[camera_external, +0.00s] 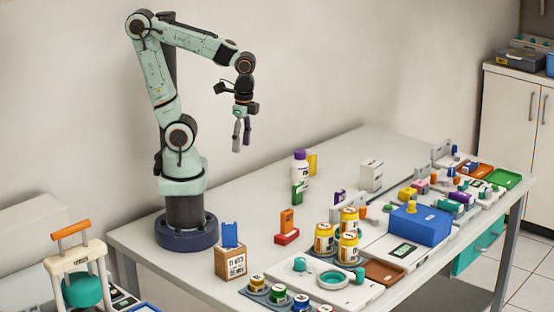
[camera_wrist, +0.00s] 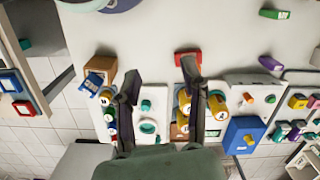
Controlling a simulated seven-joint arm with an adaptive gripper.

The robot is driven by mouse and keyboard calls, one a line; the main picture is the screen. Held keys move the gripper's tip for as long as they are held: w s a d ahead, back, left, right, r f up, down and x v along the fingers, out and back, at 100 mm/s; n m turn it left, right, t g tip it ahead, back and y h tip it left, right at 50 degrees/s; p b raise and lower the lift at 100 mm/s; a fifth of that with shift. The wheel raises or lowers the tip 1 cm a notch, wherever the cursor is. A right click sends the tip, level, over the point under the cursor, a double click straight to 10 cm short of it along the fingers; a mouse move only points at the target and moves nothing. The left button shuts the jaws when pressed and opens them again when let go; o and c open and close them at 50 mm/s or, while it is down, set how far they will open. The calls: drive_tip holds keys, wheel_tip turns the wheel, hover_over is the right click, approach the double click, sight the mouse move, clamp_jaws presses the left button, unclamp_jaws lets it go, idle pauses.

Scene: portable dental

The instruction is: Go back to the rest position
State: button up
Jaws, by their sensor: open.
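My gripper (camera_external: 242,136) hangs above the white table (camera_external: 250,200), fingers pointing down, well clear of everything on it. In the wrist view my gripper (camera_wrist: 158,75) has its two dark fingers spread apart with nothing between them. Below it in that view are a white tray with a teal ring (camera_wrist: 148,127), yellow jars (camera_wrist: 184,102) and a blue box (camera_wrist: 243,135). The fingers hide parts of the jars and tray.
A cardboard box with a blue item (camera_external: 230,262) stands at the table's front left. A white bottle with a purple cap (camera_external: 300,165) stands near the back. Colored trays (camera_external: 503,178) and small blocks crowd the right end. The table's left middle is mostly bare.

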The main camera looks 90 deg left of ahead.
drive_tip(key=a+n, duration=0.1)
drive_tip(key=n, duration=0.1)
drive_tip(key=s+a+n, duration=0.1)
drive_tip(key=n, duration=0.2)
drive_tip(key=s+a+n, duration=0.1)
drive_tip(key=n, duration=0.1)
drive_tip(key=shift+s, duration=0.1)
